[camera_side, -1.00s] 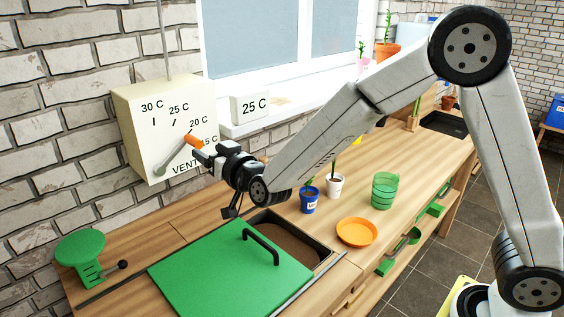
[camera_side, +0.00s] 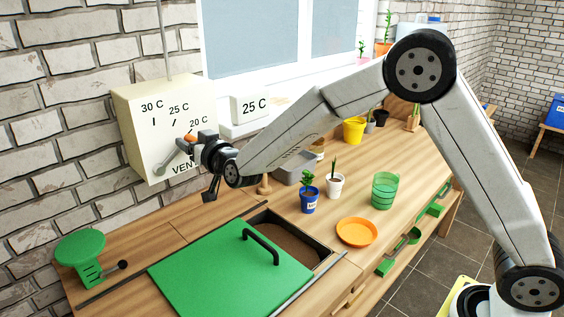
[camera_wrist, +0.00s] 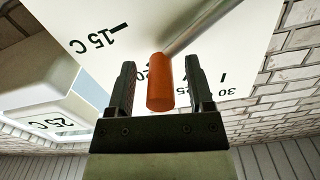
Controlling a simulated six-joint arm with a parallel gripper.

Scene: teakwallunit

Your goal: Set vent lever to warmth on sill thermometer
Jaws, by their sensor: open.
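The vent box (camera_side: 135,130) is a cream block on the wall with a scale of 30 C, 25 C, 20 C and a partly covered 15 C. Its vent lever, a grey rod with an orange handle (camera_side: 190,138), slants up and right, with the handle just below the 20 C label. My gripper (camera_side: 194,145) is at the handle and hides part of it. In the wrist view the orange handle (camera_wrist: 160,85) lies between the open fingers of my gripper (camera_wrist: 160,68), with a gap on each side. The sill thermometer (camera_side: 250,107) reads 25 C.
The bench below holds a green lid (camera_side: 230,268) with a black handle, a green round-topped stand (camera_side: 80,248), small potted plants (camera_side: 310,203), an orange dish (camera_side: 357,231) and a green cup (camera_side: 384,190). The window sill is right of the box.

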